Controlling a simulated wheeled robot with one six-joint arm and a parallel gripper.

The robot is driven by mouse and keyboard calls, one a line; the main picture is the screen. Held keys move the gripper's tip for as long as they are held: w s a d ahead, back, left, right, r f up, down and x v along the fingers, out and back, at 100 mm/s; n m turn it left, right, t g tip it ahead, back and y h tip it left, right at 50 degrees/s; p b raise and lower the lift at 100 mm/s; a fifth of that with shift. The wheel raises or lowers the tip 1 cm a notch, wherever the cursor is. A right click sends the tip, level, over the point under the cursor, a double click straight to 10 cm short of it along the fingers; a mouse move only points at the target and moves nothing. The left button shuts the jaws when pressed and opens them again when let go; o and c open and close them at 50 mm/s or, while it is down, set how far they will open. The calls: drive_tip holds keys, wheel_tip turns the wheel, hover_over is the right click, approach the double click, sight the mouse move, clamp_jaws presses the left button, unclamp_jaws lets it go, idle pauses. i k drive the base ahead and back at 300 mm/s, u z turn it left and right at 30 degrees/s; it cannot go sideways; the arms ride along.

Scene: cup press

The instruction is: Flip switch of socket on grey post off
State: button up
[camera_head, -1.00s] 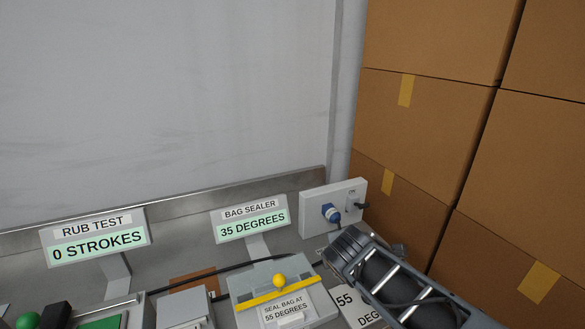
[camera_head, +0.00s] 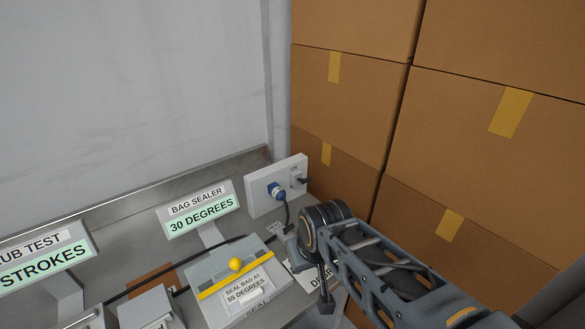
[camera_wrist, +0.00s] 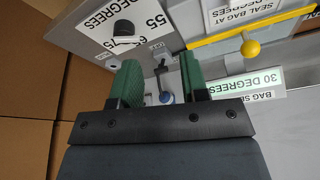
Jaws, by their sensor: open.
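The white socket box (camera_head: 263,202) is at the back right of the bench, at the foot of the grey post (camera_head: 279,80). A blue plug (camera_head: 277,191) with a dark cable sits in its left part. A small black switch (camera_head: 301,181) is on its right part, below a label that seems to read ON. My gripper (camera_head: 325,285) is in front of the box, lower and to the right, pointing down. In the wrist view my gripper (camera_wrist: 158,80) is open, its green pads apart with nothing held. The blue plug (camera_wrist: 166,98) shows between them.
The bag sealer (camera_head: 225,278) with a yellow bar and ball knob stands left of my gripper. Its display (camera_head: 198,208) reads 30 DEGREES. A black knob (camera_wrist: 124,27) on a temperature panel is near the pads. Cardboard boxes (camera_head: 340,110) wall off the right.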

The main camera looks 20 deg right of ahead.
sight(302, 181)
drive_tip(key=u, duration=1.85)
drive_tip(key=k, duration=1.1)
drive_tip(key=z, duration=1.25)
drive_tip(key=i, duration=1)
